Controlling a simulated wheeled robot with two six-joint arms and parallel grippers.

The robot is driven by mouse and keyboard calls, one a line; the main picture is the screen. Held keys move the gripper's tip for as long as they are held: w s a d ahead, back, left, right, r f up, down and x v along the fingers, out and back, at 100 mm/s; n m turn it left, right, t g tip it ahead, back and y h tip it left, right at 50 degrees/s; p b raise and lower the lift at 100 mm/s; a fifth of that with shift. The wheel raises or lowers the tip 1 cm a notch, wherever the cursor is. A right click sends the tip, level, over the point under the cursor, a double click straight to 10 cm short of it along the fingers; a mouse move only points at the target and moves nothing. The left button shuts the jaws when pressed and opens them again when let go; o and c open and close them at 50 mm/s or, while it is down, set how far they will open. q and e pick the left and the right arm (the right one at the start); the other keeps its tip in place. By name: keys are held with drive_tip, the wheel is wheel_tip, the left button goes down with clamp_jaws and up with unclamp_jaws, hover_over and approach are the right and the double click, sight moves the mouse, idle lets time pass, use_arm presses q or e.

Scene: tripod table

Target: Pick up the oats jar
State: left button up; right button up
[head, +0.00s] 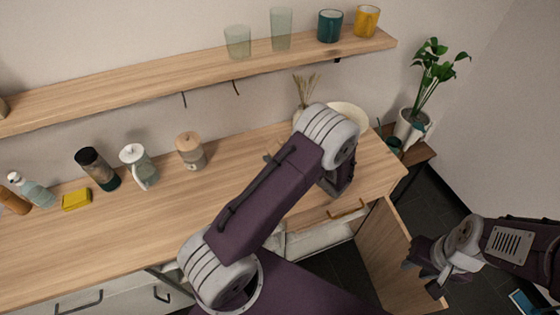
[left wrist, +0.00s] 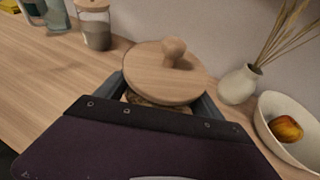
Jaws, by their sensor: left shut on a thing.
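The oats jar (left wrist: 165,72) has a round wooden lid with a knob. Grainy brown contents show just under the lid in the left wrist view. My left gripper (left wrist: 168,98) is shut on the jar, with a dark finger on each side below the lid. The jar's lower part is hidden behind the gripper body, so I cannot tell whether it touches the counter. In the head view my left arm covers most of the jar and the gripper. My right gripper (head: 425,277) is at the lower right, away from the counter, open and empty.
The wooden counter (head: 150,225) holds a wooden-lidded jar (head: 190,151), a glass pitcher (head: 138,166), a dark tumbler (head: 97,169) and a yellow sponge (head: 76,199) to the left. A vase (left wrist: 238,84) and a bowl (left wrist: 292,132) stand right of the oats jar. A shelf (head: 190,76) runs above.

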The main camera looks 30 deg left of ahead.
use_arm(q)
drive_tip(key=w+d+r+b, duration=0.1)
drive_tip(key=w+d+r, duration=0.5)
drive_tip(key=w+d, duration=0.1)
drive_tip(key=shift+w+d+r+b, duration=0.15)
drive_tip(key=shift+w+r+b, duration=0.2)
drive_tip(key=shift+w, duration=0.55)
